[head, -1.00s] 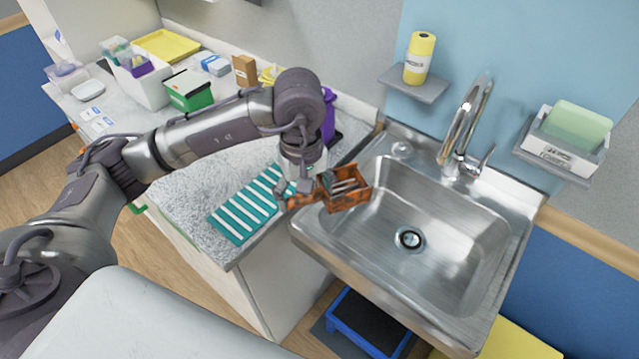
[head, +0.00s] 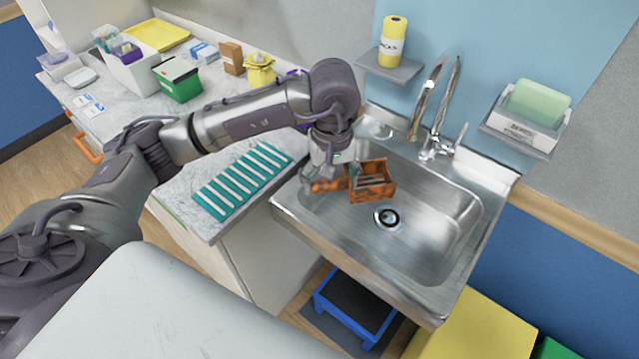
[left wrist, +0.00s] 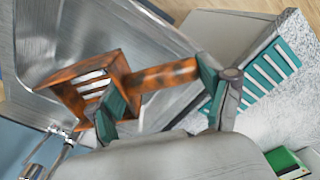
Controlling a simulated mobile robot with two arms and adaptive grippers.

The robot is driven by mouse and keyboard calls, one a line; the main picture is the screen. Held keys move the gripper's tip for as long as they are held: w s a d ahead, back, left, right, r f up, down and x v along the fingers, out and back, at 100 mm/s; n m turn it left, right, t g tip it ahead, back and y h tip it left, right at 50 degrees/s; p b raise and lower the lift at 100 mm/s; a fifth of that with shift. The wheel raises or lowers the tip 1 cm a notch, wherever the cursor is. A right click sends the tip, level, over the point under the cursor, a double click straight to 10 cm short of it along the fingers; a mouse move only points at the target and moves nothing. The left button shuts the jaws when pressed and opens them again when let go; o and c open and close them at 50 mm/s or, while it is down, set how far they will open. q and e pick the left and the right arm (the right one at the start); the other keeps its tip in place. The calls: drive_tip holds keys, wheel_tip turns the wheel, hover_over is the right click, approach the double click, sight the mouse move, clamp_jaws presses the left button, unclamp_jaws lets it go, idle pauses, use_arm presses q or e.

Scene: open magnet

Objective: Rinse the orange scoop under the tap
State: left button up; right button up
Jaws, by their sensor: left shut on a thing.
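The orange scoop (head: 376,181) has dark smudges and a box-shaped head with a slatted or striped inside. In the head view the head is over the left part of the steel sink (head: 440,235), left of and below the tap (head: 428,105). My left gripper (head: 330,182) is shut on its handle. In the left wrist view the scoop (left wrist: 85,88) has its handle between the teal pads of my left gripper (left wrist: 165,95). The tap's spout (left wrist: 55,140) shows at the lower left there. I see no water running. My right gripper is not in view.
A teal striped mat (head: 243,180) lies on the counter left of the sink. A shelf with a yellow bottle (head: 393,42) and a shelf with a green sponge-like block (head: 538,103) flank the tap. A blue step stool (head: 354,306) stands below. The right sink side is clear.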

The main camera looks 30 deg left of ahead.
sight(345, 167)
use_arm(q)
drive_tip(key=shift+w+d+f, duration=0.15)
drive_tip(key=shift+w+d, duration=0.1)
drive_tip(key=shift+w, duration=0.6)
drive_tip(key=shift+w+d+f, duration=0.15)
drive_tip(key=shift+w+d, duration=0.05)
drive_tip(key=shift+w, duration=0.4)
drive_tip(key=shift+w+d+f, duration=0.15)
drive_tip(key=shift+w, duration=0.45)
drive_tip(key=shift+w+d+f+b, duration=0.15)
drive_tip(key=shift+w+d+b, duration=0.1)
drive_tip(key=shift+w+b, duration=0.4)
drive_tip(key=shift+w+d+f+b, duration=0.15)
drive_tip(key=shift+w+d+b, duration=0.1)
drive_tip(key=shift+w+b, duration=0.4)
drive_tip(key=shift+w+d+f+b, duration=0.15)
drive_tip(key=shift+w+d+b, duration=0.2)
drive_tip(key=shift+w, duration=0.55)
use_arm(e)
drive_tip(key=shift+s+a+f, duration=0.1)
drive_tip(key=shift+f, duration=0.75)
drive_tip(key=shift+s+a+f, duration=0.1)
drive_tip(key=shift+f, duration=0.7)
use_arm(q)
drive_tip(key=shift+a, duration=0.1)
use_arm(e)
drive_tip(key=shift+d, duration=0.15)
